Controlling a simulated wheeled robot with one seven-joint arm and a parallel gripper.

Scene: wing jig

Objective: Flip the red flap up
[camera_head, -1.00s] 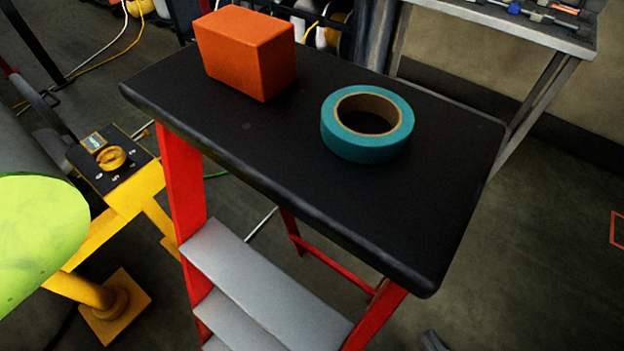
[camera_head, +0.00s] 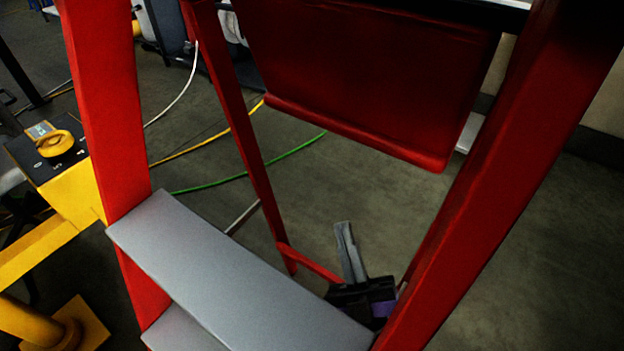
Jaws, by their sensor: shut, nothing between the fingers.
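The red flap (camera_head: 370,80) is a wide dark red panel hanging down between the ladder's legs, in the upper middle of the head view. Its lower edge slants down to the right. My gripper (camera_head: 344,228) is below the flap and points upward, with its grey fingers together and nothing seen between them. A gap of floor shows between the fingertips and the flap's lower edge in the picture. The grey step and the right red leg partly hide the gripper's dark body.
The red ladder's right leg (camera_head: 490,180) and left leg (camera_head: 105,110) frame the flap. A grey step (camera_head: 235,270) lies in front, lower left of my gripper. A yellow stand with a knob (camera_head: 55,143) is at the left. Green and yellow cables lie on the floor behind.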

